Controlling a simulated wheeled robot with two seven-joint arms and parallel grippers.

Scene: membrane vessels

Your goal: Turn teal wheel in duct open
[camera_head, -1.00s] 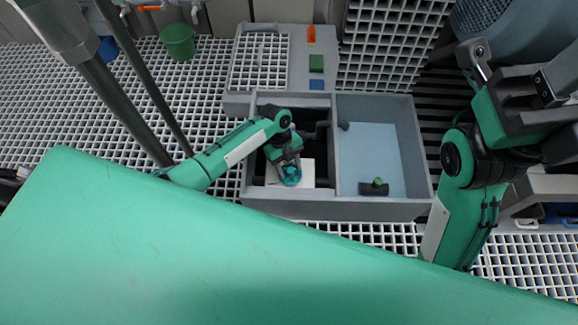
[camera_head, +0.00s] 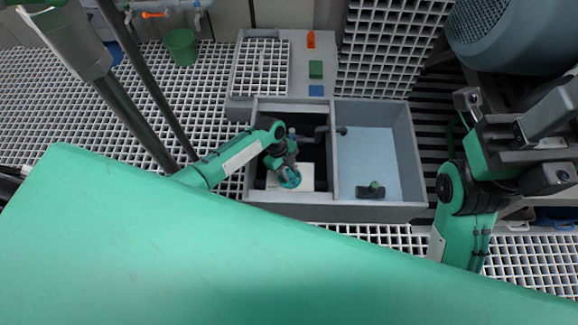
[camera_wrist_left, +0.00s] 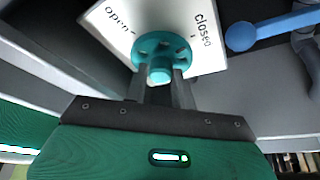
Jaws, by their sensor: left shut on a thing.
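The teal wheel (camera_head: 291,179) sits on a white plate (camera_head: 275,183) inside the left, dark compartment of a grey duct box. In the left wrist view the spoked wheel (camera_wrist_left: 160,48) has a round hub, and its plate (camera_wrist_left: 207,52) reads "open" on the left and "closed" on the right. My left gripper (camera_wrist_left: 161,88) reaches the wheel from the near side, with its two fingers shut on the wheel's near part. In the head view my left gripper (camera_head: 285,165) partly covers the wheel. My right arm is at the right, away from the box; its finger gap is unclear.
A blue-knobbed lever (camera_wrist_left: 243,36) is close to the wheel's plate. The box's right compartment (camera_head: 365,145) has a pale blue floor and a dark fitting with a green knob (camera_head: 374,187). Orange, green and blue blocks lie behind. A green bucket (camera_head: 181,46) stands at back left.

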